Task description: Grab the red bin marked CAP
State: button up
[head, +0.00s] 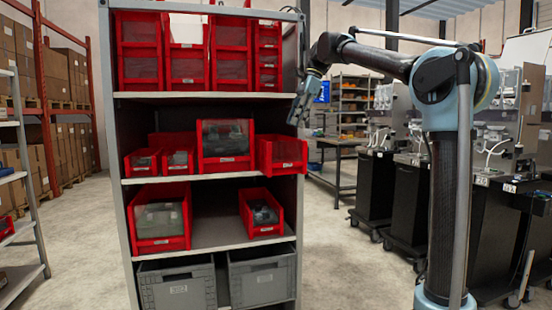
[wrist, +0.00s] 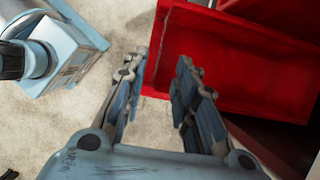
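Several red bins stand on the shelves; their labels are too small to read, so I cannot tell which is marked CAP. One red bin (head: 283,153) at the right end of the middle shelf juts out past the shelf's edge. My gripper (head: 302,112) is above and right of that bin, pointing down. In the wrist view, my gripper (wrist: 160,65) is open. Its left finger shows just outside the near edge of an empty-looking red bin (wrist: 235,62), and its right finger overlaps the bin. Contact cannot be told.
The grey shelf rack (head: 118,130) has an upright close to my gripper. Other red bins (head: 226,144) fill the middle shelf; grey crates (head: 262,277) stand at the bottom. Dark workstations (head: 377,185) stand at right. The floor (head: 335,240) before them is clear.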

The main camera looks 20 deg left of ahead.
aim_at(274, 152)
jog(key=shift+x, duration=5.15)
jog(key=shift+w+d+f, duration=0.1)
jog(key=shift+f, duration=0.15)
grip_shut()
